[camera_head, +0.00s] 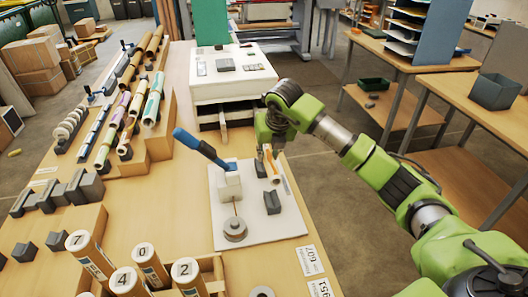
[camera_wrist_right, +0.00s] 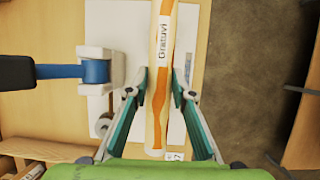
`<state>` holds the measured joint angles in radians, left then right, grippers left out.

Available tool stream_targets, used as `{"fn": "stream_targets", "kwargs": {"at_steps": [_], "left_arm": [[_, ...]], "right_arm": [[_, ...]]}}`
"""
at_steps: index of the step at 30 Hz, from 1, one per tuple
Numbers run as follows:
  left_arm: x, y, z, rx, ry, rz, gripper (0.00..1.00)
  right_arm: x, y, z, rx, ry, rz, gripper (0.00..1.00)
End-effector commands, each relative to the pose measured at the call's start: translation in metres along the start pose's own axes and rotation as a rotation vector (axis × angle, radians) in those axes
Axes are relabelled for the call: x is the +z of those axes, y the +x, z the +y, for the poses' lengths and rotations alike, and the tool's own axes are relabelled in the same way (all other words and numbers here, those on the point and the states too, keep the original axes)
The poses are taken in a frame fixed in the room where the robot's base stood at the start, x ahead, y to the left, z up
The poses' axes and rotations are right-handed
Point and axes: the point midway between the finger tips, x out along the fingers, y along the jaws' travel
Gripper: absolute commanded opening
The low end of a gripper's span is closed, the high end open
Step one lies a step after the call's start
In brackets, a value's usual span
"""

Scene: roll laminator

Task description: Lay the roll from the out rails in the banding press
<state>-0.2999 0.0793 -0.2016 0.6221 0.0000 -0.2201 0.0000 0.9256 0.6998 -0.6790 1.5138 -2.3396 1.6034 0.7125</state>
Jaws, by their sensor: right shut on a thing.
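My right gripper (camera_head: 268,150) is above the rear of the banding press and is shut on a roll (camera_head: 270,163). In the right wrist view the roll (camera_wrist_right: 156,120) is white with orange bands and the print "Gratuvi", and it runs lengthwise between the fingertips (camera_wrist_right: 159,76). The banding press has a white base plate (camera_head: 229,222), a white block (camera_head: 229,182) with a blue lever (camera_head: 200,148) raised, and dark cradles (camera_head: 272,202). The front cradle is empty. Whether the roll touches the rear cradle (camera_head: 260,168) I cannot tell. My left gripper is not in view.
A white laminator (camera_head: 232,78) stands behind the press. Racks of rolls (camera_head: 130,95) are at the left. Numbered tubes (camera_head: 150,262) stand at the front, with a grey round weight (camera_head: 234,230) on the plate. Side tables (camera_head: 405,65) are at the right.

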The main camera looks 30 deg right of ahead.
Motion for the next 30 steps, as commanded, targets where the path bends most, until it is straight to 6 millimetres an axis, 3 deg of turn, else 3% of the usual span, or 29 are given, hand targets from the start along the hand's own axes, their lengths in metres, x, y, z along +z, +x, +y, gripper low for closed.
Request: {"fn": "stream_targets", "kwargs": {"at_steps": [6, 19, 30], "left_arm": [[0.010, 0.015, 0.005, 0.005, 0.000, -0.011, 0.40], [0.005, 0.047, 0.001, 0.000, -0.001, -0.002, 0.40], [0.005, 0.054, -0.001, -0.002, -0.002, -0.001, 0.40]], "right_arm": [[-0.010, 0.022, -0.001, 0.001, -0.001, 0.000, 0.00], [-0.029, 0.070, -0.003, 0.002, -0.003, -0.001, 0.00], [-0.033, 0.080, -0.004, 0.002, -0.002, -0.001, 0.00]]}}
